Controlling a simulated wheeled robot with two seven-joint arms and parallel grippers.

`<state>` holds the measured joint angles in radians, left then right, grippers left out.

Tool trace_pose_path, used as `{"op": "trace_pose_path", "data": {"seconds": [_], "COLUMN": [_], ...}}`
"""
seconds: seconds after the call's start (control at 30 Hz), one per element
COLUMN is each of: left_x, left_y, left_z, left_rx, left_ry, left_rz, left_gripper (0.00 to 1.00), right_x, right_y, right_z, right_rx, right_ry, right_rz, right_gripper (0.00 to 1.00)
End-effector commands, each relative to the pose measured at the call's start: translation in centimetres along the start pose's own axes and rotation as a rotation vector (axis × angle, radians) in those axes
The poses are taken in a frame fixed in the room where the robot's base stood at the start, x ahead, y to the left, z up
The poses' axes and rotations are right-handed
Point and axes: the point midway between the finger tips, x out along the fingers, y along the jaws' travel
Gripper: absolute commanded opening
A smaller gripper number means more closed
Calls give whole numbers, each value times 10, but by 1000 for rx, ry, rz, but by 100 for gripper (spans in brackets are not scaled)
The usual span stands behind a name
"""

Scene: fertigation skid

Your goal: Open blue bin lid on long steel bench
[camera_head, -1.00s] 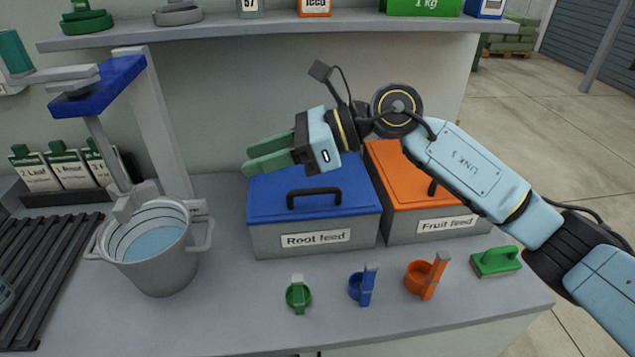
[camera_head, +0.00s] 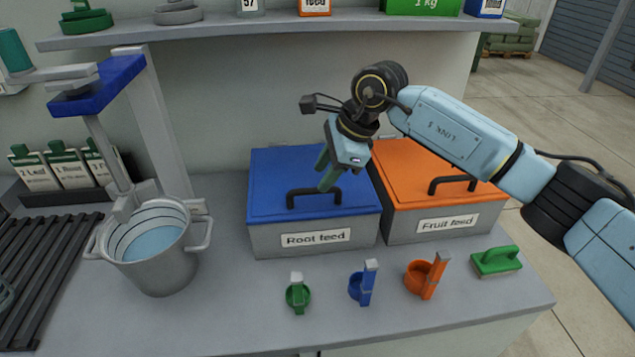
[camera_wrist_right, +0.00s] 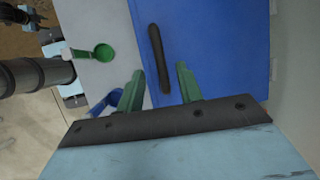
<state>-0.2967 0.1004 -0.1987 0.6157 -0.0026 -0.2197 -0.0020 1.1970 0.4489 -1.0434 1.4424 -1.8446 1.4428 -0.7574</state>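The blue bin lid (camera_head: 285,178) lies shut on a grey bin labelled "Root feed" (camera_head: 290,240) on the steel bench (camera_head: 225,290). Its black handle (camera_head: 296,198) stands on the front part of the lid. My right gripper (camera_head: 328,174) points down over the lid, near the right end of the handle. In the right wrist view its two green fingers (camera_wrist_right: 158,83) are spread apart and empty. My left gripper does not show.
A bin with an orange lid (camera_head: 410,165) stands close on the right. A green scoop (camera_head: 298,297), a blue scoop (camera_head: 360,287), an orange scoop (camera_head: 422,280) and a green brush (camera_head: 496,262) lie in front. A bucket (camera_head: 155,265) stands left. A shelf (camera_head: 350,22) hangs above.

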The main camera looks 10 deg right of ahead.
Motion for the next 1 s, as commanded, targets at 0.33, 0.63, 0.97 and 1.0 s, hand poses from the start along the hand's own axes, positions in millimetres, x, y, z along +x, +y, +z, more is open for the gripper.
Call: {"op": "trace_pose_path", "data": {"seconds": [0.33, 0.63, 0.97, 1.0], "left_x": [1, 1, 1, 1], "left_y": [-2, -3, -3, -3], "left_z": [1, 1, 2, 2], "left_rx": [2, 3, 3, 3], "left_ry": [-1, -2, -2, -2], "left_rz": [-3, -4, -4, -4], "left_gripper": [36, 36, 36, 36], "right_x": [38, 39, 39, 39], "right_y": [0, 0, 0, 0], "right_z": [0, 0, 0, 0], "right_rx": [0, -1, 0, 0], "right_ry": [0, -1, -1, -1], "right_rz": [1, 0, -1, -1], "right_gripper": [36, 35, 0, 0]}}
